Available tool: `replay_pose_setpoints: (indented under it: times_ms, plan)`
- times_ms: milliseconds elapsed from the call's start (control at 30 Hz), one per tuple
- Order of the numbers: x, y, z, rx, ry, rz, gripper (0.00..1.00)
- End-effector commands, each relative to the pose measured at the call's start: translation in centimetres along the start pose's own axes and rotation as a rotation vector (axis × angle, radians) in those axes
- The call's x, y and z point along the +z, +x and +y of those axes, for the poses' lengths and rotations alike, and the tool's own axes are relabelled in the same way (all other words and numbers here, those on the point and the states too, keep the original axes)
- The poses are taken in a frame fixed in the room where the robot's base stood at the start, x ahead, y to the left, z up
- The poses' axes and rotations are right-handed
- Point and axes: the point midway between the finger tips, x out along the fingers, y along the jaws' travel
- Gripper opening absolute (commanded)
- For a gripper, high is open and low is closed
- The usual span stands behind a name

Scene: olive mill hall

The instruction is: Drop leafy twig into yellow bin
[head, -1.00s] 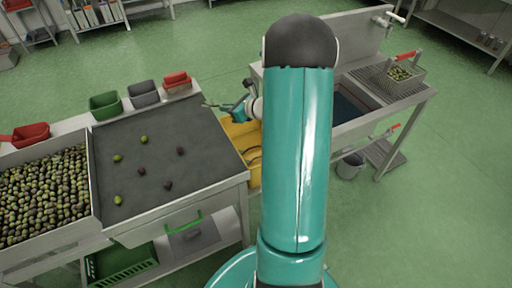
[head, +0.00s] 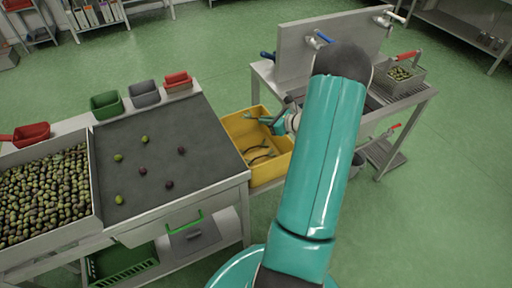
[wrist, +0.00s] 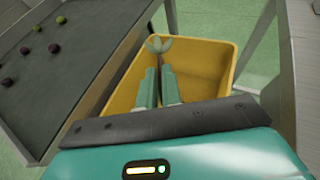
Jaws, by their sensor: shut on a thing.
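The yellow bin (head: 268,174) stands between the sorting table and the sink; it also shows in the wrist view (wrist: 228,60). My gripper (wrist: 159,72) is above the bin's opening, fingers pointing across it. It is shut on the leafy twig (wrist: 158,44), whose pale green leaves stick out past the fingertips near the bin's far rim. In the head view my gripper (head: 252,118) is small over the bin, and the twig is hard to make out there. Some thin dark twigs or leaves (head: 260,156) lie inside the bin.
The grey sorting table (head: 150,190) with several scattered olives is left of the bin. Green, grey and red small tubs line its back edge. A crate of olives (head: 45,190) is at far left. The metal sink (head: 335,60) stands right of the bin.

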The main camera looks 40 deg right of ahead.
Motion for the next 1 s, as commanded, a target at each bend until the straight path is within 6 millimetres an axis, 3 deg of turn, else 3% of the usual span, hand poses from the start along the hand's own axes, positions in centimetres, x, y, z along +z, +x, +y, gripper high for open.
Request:
replay_pose_setpoints:
  times_ms: [333, 400, 500, 800, 1000]
  plan:
    - [-0.5, 0.2, 0.0, -0.001, -0.001, 0.0, 0.0]
    - [-0.5, 0.2, 0.0, 0.0, -0.001, 0.0, 0.16]
    - [-0.5, 0.2, 0.0, 0.0, -0.001, 0.0, 0.32]
    - [-0.5, 0.1, 0.0, -0.001, -0.001, 0.0, 0.32]
    - [-0.5, -2.2, -0.1, -0.003, -0.001, 0.001, 0.32]
